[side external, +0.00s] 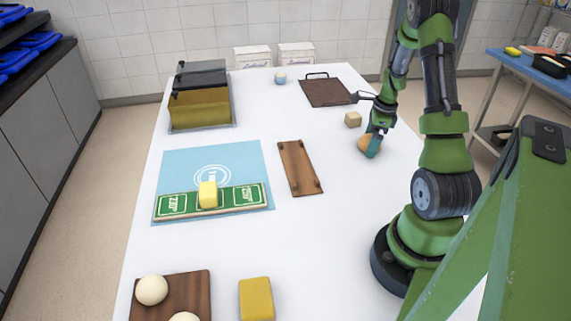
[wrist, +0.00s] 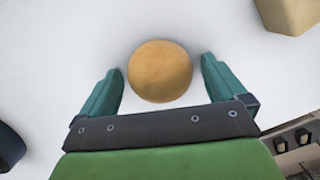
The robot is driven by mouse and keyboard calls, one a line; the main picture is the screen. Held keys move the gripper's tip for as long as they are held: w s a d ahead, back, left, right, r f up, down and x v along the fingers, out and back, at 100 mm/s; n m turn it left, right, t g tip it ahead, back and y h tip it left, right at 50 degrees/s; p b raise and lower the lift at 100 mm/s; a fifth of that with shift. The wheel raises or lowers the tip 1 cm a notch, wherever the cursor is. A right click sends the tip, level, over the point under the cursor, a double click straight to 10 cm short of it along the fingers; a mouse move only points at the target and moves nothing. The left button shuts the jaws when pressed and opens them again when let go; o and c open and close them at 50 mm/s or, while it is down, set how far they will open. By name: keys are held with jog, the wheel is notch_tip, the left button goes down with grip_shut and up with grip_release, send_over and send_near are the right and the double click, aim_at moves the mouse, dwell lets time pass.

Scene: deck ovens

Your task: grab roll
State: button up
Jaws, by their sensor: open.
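The roll (wrist: 160,71) is a round, golden-tan piece on the white table. In the wrist view it lies between the two teal fingers of my gripper (wrist: 162,80), toward their tips, with a gap on each side. My gripper is open. In the side view my gripper (side external: 371,145) is low over the table at the right, and the roll (side external: 363,142) shows partly behind a finger.
A tan block (side external: 353,119) stands just beyond my gripper and also shows in the wrist view (wrist: 290,12). A dark board with a handle (side external: 326,92) lies farther back. A wooden board (side external: 299,167) lies to the left. Table is clear in front of my gripper.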

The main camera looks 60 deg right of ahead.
jog(key=shift+f, duration=0.1)
jog(key=shift+c, duration=0.3)
jog(key=c, duration=1)
